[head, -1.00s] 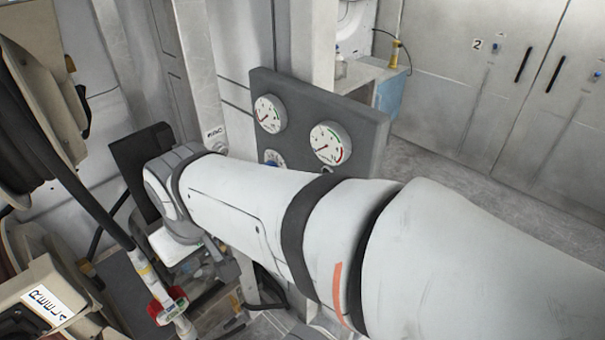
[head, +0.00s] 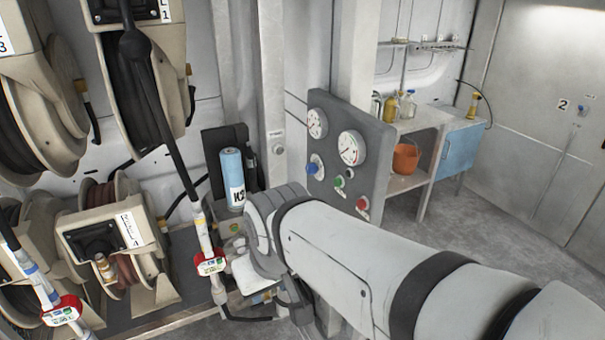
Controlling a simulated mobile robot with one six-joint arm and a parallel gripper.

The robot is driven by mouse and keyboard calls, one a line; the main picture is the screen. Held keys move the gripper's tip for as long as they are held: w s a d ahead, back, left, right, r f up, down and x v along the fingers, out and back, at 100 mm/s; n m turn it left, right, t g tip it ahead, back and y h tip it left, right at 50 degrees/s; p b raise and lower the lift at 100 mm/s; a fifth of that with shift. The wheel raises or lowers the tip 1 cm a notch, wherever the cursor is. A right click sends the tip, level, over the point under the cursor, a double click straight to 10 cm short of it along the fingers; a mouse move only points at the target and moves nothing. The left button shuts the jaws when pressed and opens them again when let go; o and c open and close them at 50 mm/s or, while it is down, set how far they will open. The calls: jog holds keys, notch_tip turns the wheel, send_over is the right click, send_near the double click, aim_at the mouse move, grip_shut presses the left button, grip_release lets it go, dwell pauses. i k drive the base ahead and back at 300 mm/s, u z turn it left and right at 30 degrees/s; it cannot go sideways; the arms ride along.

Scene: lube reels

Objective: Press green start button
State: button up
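The green start button (head: 338,182) is on a dark grey control panel (head: 376,133), between a blue knob (head: 314,168) and a red button (head: 362,204). Two round gauges (head: 351,148) sit above them. My arm reaches in from the lower right, below the panel. Its wrist end is to the left of and below the green button, apart from it in the picture. My gripper (head: 294,305) shows only in part as a dark shape under the wrist; its fingertips cannot be made out, so its opening cannot be told.
Hose reels (head: 135,95) fill the left side, with hoses hanging down. A blue cylinder (head: 232,178) stands behind my wrist. A shelf with bottles and an orange bucket (head: 406,158) is at the back right. The floor (head: 500,205) at right is clear.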

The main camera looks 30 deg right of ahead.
aim_at(338, 182)
jog(key=u, duration=1.85)
jog(key=i, duration=1.35)
jog(key=z, duration=3.95)
jog(key=i, duration=0.95)
jog(key=u, duration=0.1)
